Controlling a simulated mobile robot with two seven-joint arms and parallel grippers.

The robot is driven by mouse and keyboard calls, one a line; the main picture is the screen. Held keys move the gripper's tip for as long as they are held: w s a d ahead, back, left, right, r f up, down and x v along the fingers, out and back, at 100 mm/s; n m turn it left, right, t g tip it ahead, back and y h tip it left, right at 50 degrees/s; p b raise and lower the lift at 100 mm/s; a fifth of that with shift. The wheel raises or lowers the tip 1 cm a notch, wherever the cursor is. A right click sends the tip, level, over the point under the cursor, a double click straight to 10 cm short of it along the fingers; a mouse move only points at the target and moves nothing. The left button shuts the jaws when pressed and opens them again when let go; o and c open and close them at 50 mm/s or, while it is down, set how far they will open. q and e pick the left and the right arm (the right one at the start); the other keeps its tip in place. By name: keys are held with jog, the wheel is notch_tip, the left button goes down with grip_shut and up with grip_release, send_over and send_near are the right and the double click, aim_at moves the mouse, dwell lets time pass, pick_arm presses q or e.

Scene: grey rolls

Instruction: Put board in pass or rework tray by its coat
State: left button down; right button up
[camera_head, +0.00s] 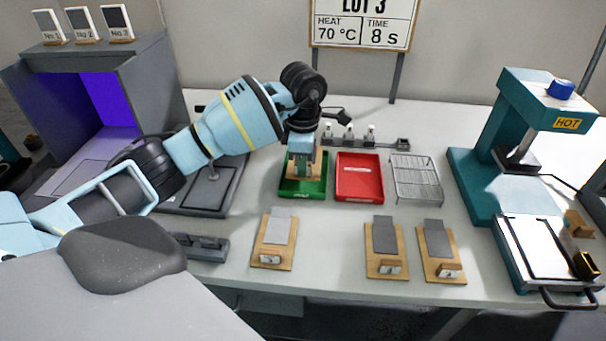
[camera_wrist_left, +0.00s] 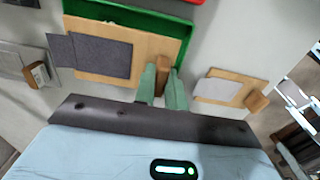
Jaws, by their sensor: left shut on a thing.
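My left gripper (camera_head: 301,170) is over the green tray (camera_head: 287,190), with its fingers pointing down. In the left wrist view the gripper (camera_wrist_left: 162,92) is shut on the wooden block of a board (camera_wrist_left: 147,58). This board carries a dark grey coated sheet (camera_wrist_left: 100,55) that sticks out past its left end. The board overlaps the green tray (camera_wrist_left: 130,14); I cannot tell whether it touches the tray. The red tray (camera_head: 360,178) stands just right of the green one and looks empty. My right gripper is not in view.
Three other boards lie in front: one light grey (camera_head: 278,231) and two darker (camera_head: 384,237) (camera_head: 437,242). A wire rack (camera_head: 417,178) is right of the red tray. A teal press marked HOT (camera_head: 500,130) stands at the right, a purple-lit booth (camera_head: 105,95) at the left.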

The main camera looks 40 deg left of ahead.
pick_arm(q)
jog(key=shift+f, duration=1.75)
jog(key=shift+f, duration=0.1)
jog(key=c, duration=1.7)
grip_release()
jog(key=shift+f, duration=0.1)
jog(key=shift+c, duration=0.2)
jog(key=shift+r, duration=0.3)
notch_tip(320, 180, up, 11)
jog(key=shift+f+p, duration=0.1)
jog(key=shift+p, duration=0.2)
jog(key=shift+r, duration=0.5)
